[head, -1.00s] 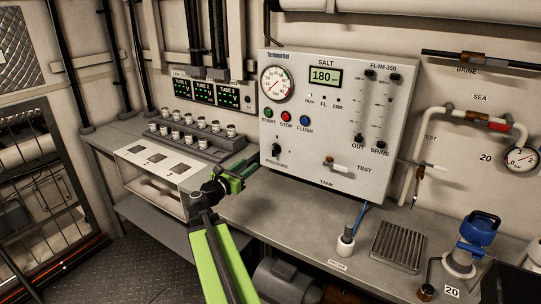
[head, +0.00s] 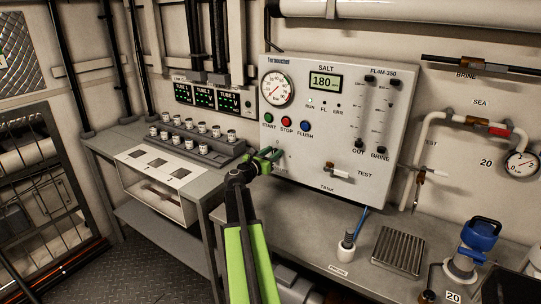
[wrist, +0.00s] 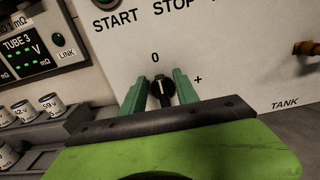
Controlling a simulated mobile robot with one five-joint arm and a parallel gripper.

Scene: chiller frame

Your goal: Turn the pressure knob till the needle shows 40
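The pressure knob (wrist: 162,92) is black with a white mark that points roughly up to the "0" label; a "+" stands to its right. My gripper (wrist: 161,84) has its two green fingers spread, one on each side of the knob. I cannot tell whether they touch it. In the head view my gripper (head: 268,158) is at the panel's lower left and hides the knob. The round pressure gauge (head: 276,88) is at the panel's upper left; its reddish needle is too small to read surely.
The grey panel (head: 345,100) carries a display (head: 325,83) reading 180, the start, stop and flush buttons (head: 287,124), and a test valve (head: 337,171) to the right. A rack of small jars (head: 190,138) stands left of my gripper.

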